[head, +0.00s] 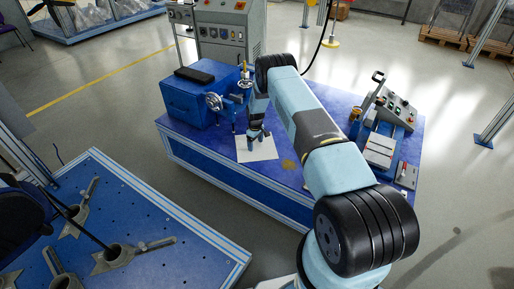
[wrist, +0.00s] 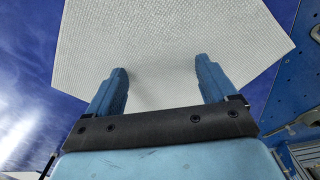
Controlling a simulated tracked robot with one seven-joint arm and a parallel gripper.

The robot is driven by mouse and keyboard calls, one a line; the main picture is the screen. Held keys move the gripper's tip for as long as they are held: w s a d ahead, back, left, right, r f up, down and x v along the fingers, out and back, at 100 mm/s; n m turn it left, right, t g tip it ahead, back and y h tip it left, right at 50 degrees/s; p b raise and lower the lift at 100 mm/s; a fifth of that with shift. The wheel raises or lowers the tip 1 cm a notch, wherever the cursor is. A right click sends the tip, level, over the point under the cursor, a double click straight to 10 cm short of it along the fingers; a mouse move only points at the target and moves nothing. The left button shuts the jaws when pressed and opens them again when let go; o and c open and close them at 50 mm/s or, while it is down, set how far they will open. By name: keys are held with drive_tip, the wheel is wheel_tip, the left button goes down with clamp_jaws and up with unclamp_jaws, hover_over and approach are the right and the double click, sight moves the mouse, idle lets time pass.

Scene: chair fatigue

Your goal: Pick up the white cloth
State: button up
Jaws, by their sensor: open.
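The white cloth (head: 257,151) lies flat on the blue table near its front edge in the head view. In the wrist view the cloth (wrist: 170,40) fills most of the upper middle and shows a woven texture. My gripper (wrist: 162,80) is open, with its two blue fingers apart over the near part of the cloth and nothing held between them. In the head view my gripper (head: 256,135) is just above the cloth and hides part of it. I cannot tell whether the fingertips touch the cloth.
On the blue table (head: 230,170), a blue box (head: 190,98) and a device with a handwheel (head: 214,101) stand behind and left of the cloth. A control panel unit (head: 388,120) stands on the right. A second blue table (head: 190,240) with metal fixtures is at lower left.

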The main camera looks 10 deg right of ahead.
drive_tip(key=shift+s+f, duration=0.25)
drive_tip(key=c, duration=1.4)
drive_tip(key=shift+c, duration=0.6)
drive_tip(key=shift+r, duration=0.25)
clamp_jaws()
wheel_tip(320, 180, up, 12)
drive_tip(key=shift+w, duration=0.2)
drive_tip(key=shift+f, duration=0.1)
wheel_tip(320, 180, up, 9)
